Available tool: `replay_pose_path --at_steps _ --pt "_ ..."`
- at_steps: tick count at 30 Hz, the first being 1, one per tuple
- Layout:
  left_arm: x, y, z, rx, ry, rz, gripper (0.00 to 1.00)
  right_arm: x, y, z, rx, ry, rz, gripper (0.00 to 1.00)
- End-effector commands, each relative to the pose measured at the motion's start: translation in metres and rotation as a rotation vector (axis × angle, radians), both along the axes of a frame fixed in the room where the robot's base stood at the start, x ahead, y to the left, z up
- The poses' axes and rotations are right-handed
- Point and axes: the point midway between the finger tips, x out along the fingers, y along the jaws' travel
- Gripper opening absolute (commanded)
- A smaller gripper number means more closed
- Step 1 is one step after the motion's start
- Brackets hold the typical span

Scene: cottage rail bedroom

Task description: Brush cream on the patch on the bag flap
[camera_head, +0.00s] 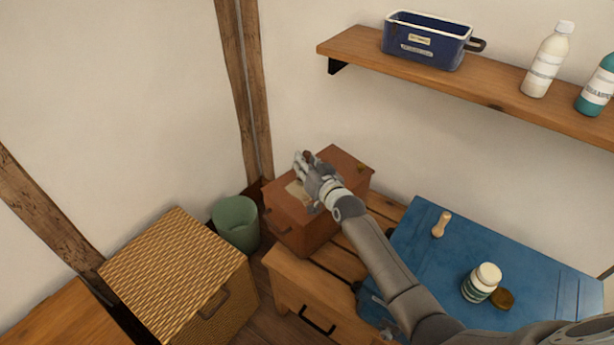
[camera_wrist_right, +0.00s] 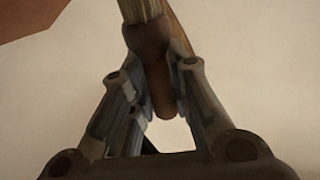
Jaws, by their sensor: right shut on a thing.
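The brown bag (camera_head: 298,235) stands on the slatted wooden bench, with a pale patch (camera_head: 297,191) on its top flap. My right gripper (camera_head: 306,160) is over the flap, shut on a brush with a brown handle (camera_wrist_right: 152,70) and pale bristles (camera_wrist_right: 142,10). In the wrist view the fingers pinch the handle, and the bristles run off the top edge. The gripper hides much of the brush in the head view, so I cannot tell whether the bristles touch the patch. A white jar with a green label (camera_head: 481,283) stands on the blue surface.
The blue surface (camera_head: 440,262) also bears a brown lid (camera_head: 502,299) and a small wooden piece (camera_head: 441,224). A green bin (camera_head: 236,223) and a wicker box (camera_head: 180,270) stand left of the bag. A wall shelf (camera_head: 500,98) holds a blue tin (camera_head: 426,44) and bottles.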

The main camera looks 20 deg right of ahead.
Motion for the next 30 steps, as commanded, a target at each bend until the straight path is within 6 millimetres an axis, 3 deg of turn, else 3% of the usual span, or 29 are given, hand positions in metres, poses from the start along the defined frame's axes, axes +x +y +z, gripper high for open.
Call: replay_pose_path --at_steps 9,24,30 --pt "-0.0005 0.0004 -0.0058 0.0 0.001 0.0 0.69 0.0 0.0001 -0.0086 -0.002 0.0 0.0 0.0" --pt "-0.0008 0.0006 0.0034 0.001 0.001 0.001 0.69 0.0021 0.002 0.0006 0.002 0.0 -0.003 0.0" --pt "-0.0021 0.0006 -0.0033 0.001 0.003 0.001 0.69 0.001 0.0021 -0.0079 -0.001 0.001 -0.002 0.0"
